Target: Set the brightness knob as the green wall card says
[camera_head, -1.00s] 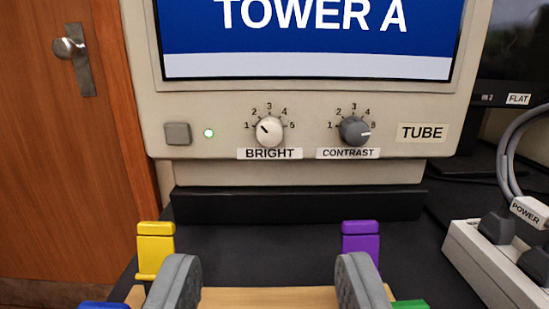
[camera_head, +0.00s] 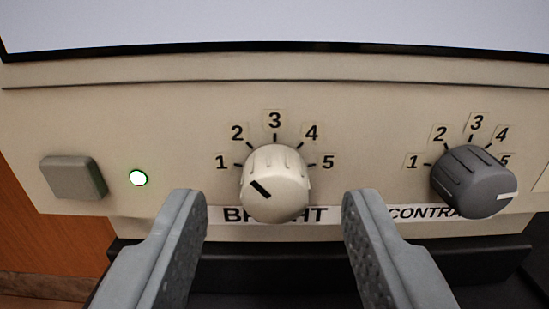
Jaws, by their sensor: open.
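The brightness knob (camera_head: 275,183) is cream white with a dark pointer line, on the beige monitor front above the BRIGHT label (camera_head: 232,215). Its scale runs from 1 at left through 3 at top to 5 at right. The pointer slants up and left, to the side of marks 1 and 2; the exact setting is hard to tell. My gripper (camera_head: 275,208) is open and empty, its two grey fingers apart to the left and right of the knob in the picture. I see no contact with the knob. The green wall card is not in view.
A dark grey contrast knob (camera_head: 473,182) with a white pointer sits to the right, near the right finger. A square grey button (camera_head: 73,177) and a lit green lamp (camera_head: 138,178) are to the left. The screen's lower edge (camera_head: 280,46) runs above.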

